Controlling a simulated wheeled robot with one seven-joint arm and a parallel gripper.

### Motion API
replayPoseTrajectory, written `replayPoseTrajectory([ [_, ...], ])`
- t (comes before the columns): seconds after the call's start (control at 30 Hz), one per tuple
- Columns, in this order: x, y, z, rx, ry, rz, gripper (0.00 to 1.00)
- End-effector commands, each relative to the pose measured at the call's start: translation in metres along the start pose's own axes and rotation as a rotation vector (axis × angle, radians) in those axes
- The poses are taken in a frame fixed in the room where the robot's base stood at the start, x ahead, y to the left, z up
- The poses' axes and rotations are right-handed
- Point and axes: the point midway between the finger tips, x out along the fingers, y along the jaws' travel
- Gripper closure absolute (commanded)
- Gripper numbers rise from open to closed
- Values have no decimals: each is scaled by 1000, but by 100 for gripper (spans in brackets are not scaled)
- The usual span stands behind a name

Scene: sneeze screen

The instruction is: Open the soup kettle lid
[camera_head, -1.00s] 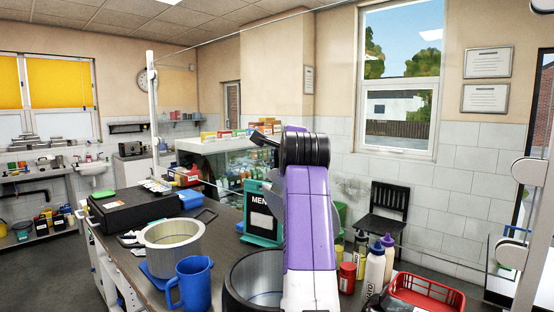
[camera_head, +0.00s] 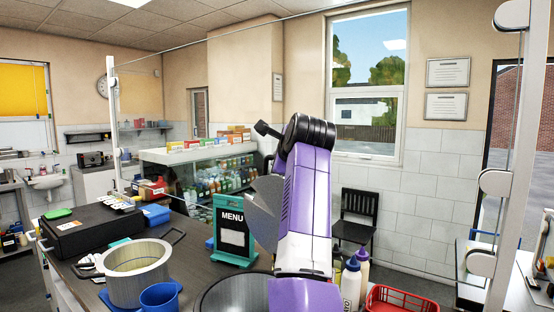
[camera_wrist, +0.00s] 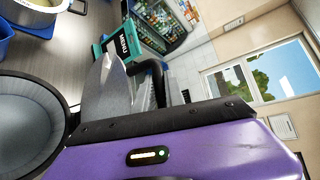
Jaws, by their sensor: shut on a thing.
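The soup kettle (camera_head: 236,295) is the dark round pot at the bottom of the head view, cut off by the frame. Its mouth is uncovered, and its rim shows at the left of the wrist view (camera_wrist: 64,98). The grey lid (camera_head: 263,208) stands tilted up above the kettle, partly behind my purple arm. In the wrist view the lid (camera_wrist: 104,92) rises in front of my gripper (camera_wrist: 165,118), beside a black curved handle (camera_wrist: 154,72). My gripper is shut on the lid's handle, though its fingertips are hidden.
A menu stand (camera_head: 234,230) is close behind the kettle. A pale pot (camera_head: 137,272) and a blue jug (camera_head: 159,298) stand to its left, and a black case (camera_head: 95,228) lies beyond. Bottles (camera_head: 353,285) and a red basket (camera_head: 400,300) are at the right. A clear screen edge (camera_head: 497,182) rises at right.

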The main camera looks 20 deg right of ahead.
Motion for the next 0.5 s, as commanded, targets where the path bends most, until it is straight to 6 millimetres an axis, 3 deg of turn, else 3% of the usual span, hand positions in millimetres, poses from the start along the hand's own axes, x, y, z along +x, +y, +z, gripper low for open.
replayPoseTrajectory([
  [0.03,1,2,-2,0,5,4,84],
  [0.13,1,2,-2,0,4,4,64],
  [0.5,-2,1,-1,0,2,0,64],
])
